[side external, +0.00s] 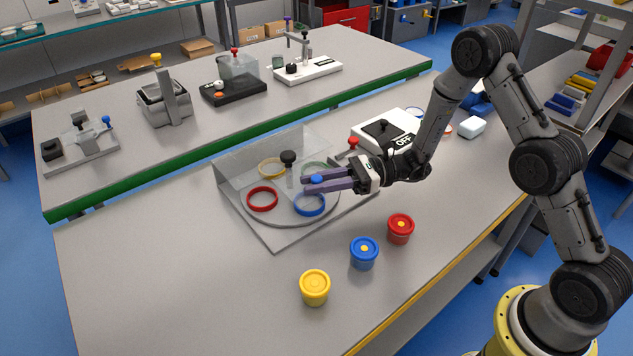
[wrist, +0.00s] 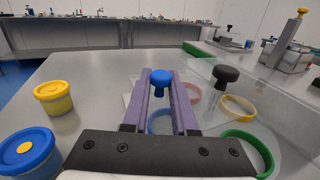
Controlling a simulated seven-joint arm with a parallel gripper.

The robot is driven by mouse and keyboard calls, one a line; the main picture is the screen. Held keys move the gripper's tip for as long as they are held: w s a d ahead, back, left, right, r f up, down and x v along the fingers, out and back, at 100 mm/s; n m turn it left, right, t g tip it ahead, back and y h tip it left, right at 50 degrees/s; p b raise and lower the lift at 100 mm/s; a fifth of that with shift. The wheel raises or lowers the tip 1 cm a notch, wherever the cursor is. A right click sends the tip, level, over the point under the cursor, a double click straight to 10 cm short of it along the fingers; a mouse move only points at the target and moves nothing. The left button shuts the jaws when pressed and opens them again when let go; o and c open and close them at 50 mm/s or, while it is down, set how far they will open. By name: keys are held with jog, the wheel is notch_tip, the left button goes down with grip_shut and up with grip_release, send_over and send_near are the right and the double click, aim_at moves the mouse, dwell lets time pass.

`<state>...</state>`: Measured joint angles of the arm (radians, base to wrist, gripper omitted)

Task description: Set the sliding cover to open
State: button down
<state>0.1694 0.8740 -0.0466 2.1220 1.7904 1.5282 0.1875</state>
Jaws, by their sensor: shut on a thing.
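My gripper (side external: 315,183) is shut on a blue knob (wrist: 160,77), which sits between its two purple fingers; the knob also shows in the side view (side external: 317,179). It is above the front right of a grey tray (side external: 277,238). The tray bears a round plate with red (side external: 262,199), blue (side external: 310,204), yellow and green rings. A clear panel (side external: 300,142) stands at the tray's back. A black knob (side external: 288,157) rises near the middle. I cannot tell which part is the sliding cover or how far open it is; the blue knob's base is partly hidden.
Yellow (side external: 315,287), blue (side external: 364,253) and red (side external: 400,229) tubs stand in front of the tray. A white box marked OFF (side external: 385,131) stands behind my gripper, with a red knob (side external: 353,142) near it. The bench's front left is clear.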

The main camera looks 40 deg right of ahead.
jog(key=d, duration=1.3)
jog(key=c, duration=1)
grip_release()
jog(key=shift+d, duration=0.1)
jog(key=o, duration=0.3)
jog(key=v, duration=1.3)
jog(key=shift+d, duration=0.3)
jog(key=shift+s, duration=0.1)
